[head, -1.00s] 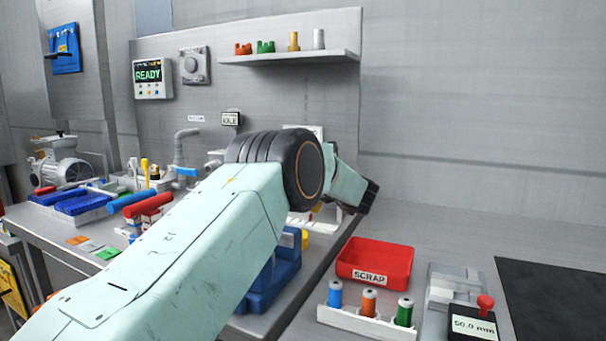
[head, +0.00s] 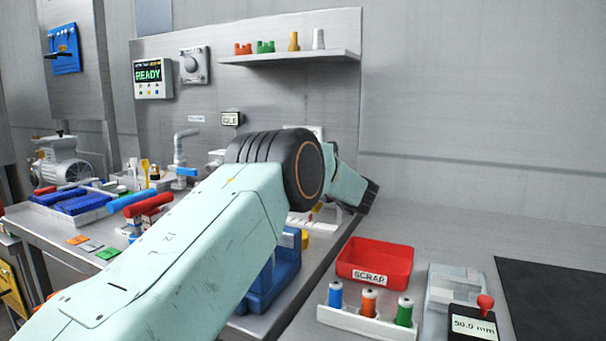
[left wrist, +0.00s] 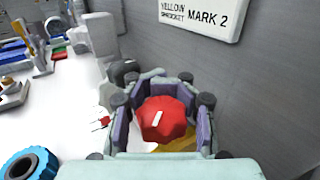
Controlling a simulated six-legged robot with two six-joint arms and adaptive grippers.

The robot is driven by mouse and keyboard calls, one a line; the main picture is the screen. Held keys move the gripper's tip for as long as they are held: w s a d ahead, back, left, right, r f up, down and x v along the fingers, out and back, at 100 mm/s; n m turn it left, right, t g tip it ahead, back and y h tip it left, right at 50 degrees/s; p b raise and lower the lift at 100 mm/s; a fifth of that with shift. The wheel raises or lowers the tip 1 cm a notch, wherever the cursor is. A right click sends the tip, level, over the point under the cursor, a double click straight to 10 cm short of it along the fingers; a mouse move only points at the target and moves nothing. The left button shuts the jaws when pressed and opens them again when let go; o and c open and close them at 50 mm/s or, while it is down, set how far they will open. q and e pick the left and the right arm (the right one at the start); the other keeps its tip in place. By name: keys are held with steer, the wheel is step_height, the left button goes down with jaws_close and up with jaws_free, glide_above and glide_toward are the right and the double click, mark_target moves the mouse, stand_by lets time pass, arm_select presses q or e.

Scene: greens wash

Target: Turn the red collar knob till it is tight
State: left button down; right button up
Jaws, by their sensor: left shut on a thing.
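The red collar knob (left wrist: 165,120) shows in the left wrist view, lobed, with a white line on its face that slants up to the right. My left gripper (left wrist: 160,108) is shut around the knob, with its grey and purple fingers on both sides of it. Something yellow shows below the knob, mostly covered. In the head view my left arm crosses the bench and hides the knob and my fingers. My right gripper is in neither view.
A sign reading "MARK 2" (left wrist: 200,17) is on the wall beyond the knob. A blue ring (left wrist: 27,168) lies at lower left. In the head view, a red scrap bin (head: 373,262), a rack of spools (head: 365,322) and a 50.0 mm gauge (head: 473,326) stand right of my arm.

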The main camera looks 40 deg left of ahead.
arm_select(q)
steer(key=shift+s+f, duration=0.1)
steer(key=shift+f, duration=0.2)
steer(key=c, duration=1.6)
jaws_free()
steer(key=o, duration=0.5)
steer(key=shift+r, duration=0.2)
steer(key=shift+d, duration=0.1)
steer(key=v, duration=0.7)
steer(key=shift+d, duration=0.4)
